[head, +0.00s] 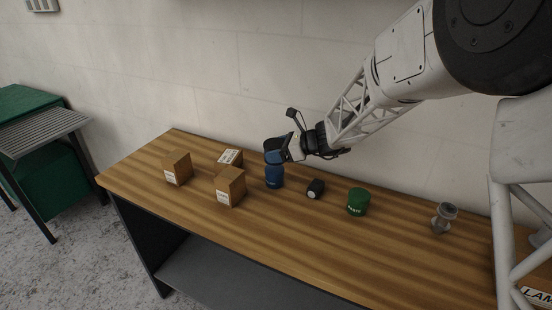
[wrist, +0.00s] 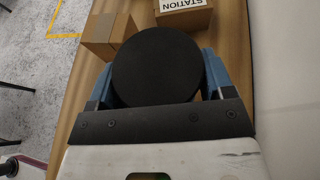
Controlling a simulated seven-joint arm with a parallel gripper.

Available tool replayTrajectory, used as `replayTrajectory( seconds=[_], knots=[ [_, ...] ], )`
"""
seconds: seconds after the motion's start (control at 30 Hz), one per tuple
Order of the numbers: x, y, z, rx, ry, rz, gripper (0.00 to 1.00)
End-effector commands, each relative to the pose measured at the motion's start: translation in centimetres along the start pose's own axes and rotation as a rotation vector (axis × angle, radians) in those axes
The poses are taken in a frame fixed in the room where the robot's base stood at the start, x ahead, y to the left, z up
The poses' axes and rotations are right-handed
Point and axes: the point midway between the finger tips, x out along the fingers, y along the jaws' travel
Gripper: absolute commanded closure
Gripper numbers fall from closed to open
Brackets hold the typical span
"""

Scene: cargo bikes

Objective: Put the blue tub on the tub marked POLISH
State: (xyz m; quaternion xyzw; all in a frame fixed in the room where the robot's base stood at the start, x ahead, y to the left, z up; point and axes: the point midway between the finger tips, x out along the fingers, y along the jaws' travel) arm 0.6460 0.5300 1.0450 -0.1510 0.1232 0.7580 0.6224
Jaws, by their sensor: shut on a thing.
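The blue tub (head: 274,178) is upright at the back of the wooden bench, with small pale lettering too small to read. My gripper (head: 275,154) is shut on its upper part from above. In the wrist view a round black top (wrist: 156,66), seemingly the tub's lid, sits between the blue fingers. The tub's base looks at or very near the bench top. A green tub (head: 358,203) stands upright further right, with white lettering that I cannot read surely. I cannot tell which tub bears POLISH.
Three cardboard boxes (head: 231,187) stand left of the blue tub. A small black thing with a pale round end (head: 316,189) lies between the two tubs. A grey metal part (head: 443,218) stands at the right. The bench front (head: 300,229) is clear.

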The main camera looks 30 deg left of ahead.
Motion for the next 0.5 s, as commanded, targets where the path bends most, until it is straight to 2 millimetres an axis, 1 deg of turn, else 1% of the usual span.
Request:
replayTrajectory(
  seconds=[0.13, 0.5],
  knots=[
    [0.37, -0.67, 0.04, 0.0, 0.0, 0.0, 0.55],
    [0.42, -0.75, 0.0, 0.0, 0.0, 0.0, 0.55]
  ],
)
